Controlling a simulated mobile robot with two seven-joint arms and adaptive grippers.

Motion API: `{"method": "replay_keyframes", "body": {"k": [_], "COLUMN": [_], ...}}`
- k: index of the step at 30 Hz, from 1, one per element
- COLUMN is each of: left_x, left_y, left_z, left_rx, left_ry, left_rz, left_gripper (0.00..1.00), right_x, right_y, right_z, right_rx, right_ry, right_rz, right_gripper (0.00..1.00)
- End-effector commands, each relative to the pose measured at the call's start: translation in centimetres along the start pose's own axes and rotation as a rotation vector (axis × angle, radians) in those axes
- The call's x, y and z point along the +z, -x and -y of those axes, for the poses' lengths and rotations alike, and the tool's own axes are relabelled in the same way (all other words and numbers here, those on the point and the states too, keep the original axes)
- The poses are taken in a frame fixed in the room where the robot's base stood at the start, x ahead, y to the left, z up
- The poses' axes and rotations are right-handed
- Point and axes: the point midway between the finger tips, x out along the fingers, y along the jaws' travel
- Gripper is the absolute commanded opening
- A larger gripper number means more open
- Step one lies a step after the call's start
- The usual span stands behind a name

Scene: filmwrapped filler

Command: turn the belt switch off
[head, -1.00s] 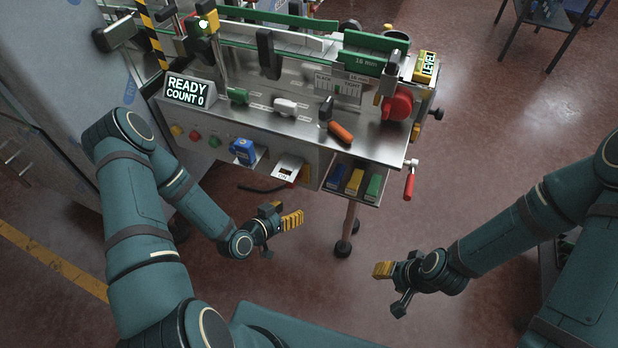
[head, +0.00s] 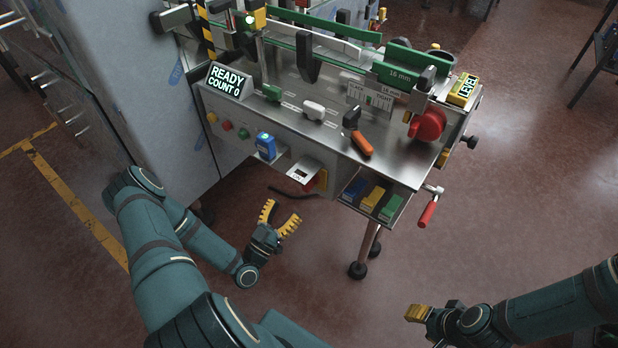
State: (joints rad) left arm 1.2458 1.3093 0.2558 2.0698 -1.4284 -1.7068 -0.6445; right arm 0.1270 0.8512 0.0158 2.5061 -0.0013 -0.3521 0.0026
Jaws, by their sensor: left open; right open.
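The machine's front panel (head: 235,131) carries several coloured buttons, a blue unit (head: 265,146) and a silver housing (head: 303,172) with a small dark label, which seems to read ON. A red and yellow part (head: 317,182) sits beside that housing. This may be the belt switch, but it is too small to tell its position. My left gripper (head: 279,218) is open and empty, below and in front of the housing, its yellow fingers pointing up toward the panel, apart from it. My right gripper (head: 428,325) is open and empty at the lower right, away from the machine.
A display (head: 227,80) reads READY COUNT 0. An orange-handled tool (head: 361,144) lies on the machine top. A tray of blue, yellow and green blocks (head: 373,198) and a red crank handle (head: 428,213) project at the right. A black cable (head: 290,192) hangs below. The floor in front is clear.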

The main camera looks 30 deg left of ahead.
Motion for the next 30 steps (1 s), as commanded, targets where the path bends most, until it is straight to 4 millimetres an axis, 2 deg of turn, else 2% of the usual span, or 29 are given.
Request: {"method": "replay_keyframes", "body": {"k": [9, 15, 21, 30], "left_x": [0.0, 0.0, 0.0, 0.0], "left_y": [-6.4, -9.5, -11.0, -11.2], "left_z": [0.0, 0.0, -0.1, 0.0], "left_rx": [0.003, 0.002, 0.002, 0.001], "left_ry": [0.0, -0.001, 0.001, 0.001], "left_rz": [-0.002, 0.0, 0.001, 0.002], "left_gripper": [0.55, 0.55, 0.55, 0.55], "right_x": [0.0, -0.1, -0.1, -0.1], "right_y": [-0.2, -0.3, -0.3, -0.3], "right_z": [-0.1, -0.1, -0.1, -0.1], "right_rx": [0.0, 0.0, 0.0, 0.0], "right_ry": [0.0, 0.0, 0.0, 0.0], "right_rz": [-0.001, -0.002, -0.002, -0.002], "right_gripper": [0.47, 0.47, 0.47, 0.47]}}
